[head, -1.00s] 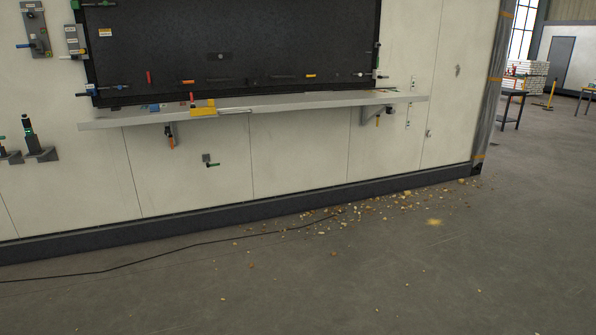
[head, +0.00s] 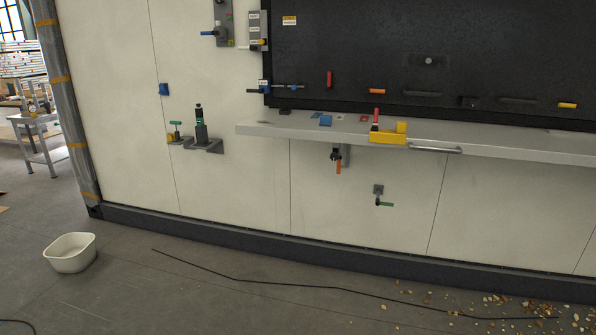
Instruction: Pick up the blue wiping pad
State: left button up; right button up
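A small blue pad-like piece (head: 325,120) lies on the grey shelf (head: 262,129) under the dark panel, left of a yellow block (head: 387,138) with a red upright part. It looks like the blue wiping pad, but it is too small to be sure. Neither of my grippers is in the head view.
A white tub (head: 71,253) stands on the floor at the left. A black cable (head: 235,280) lies along the wall's foot, with crumbs (head: 497,300) scattered at the lower right. Orange-handled (head: 338,166) and green-handled (head: 385,204) fittings stick out below the shelf.

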aim_at(325, 120)
jog(key=i+j, duration=0.1)
jog(key=i, duration=1.1)
jog(key=j+u, duration=0.05)
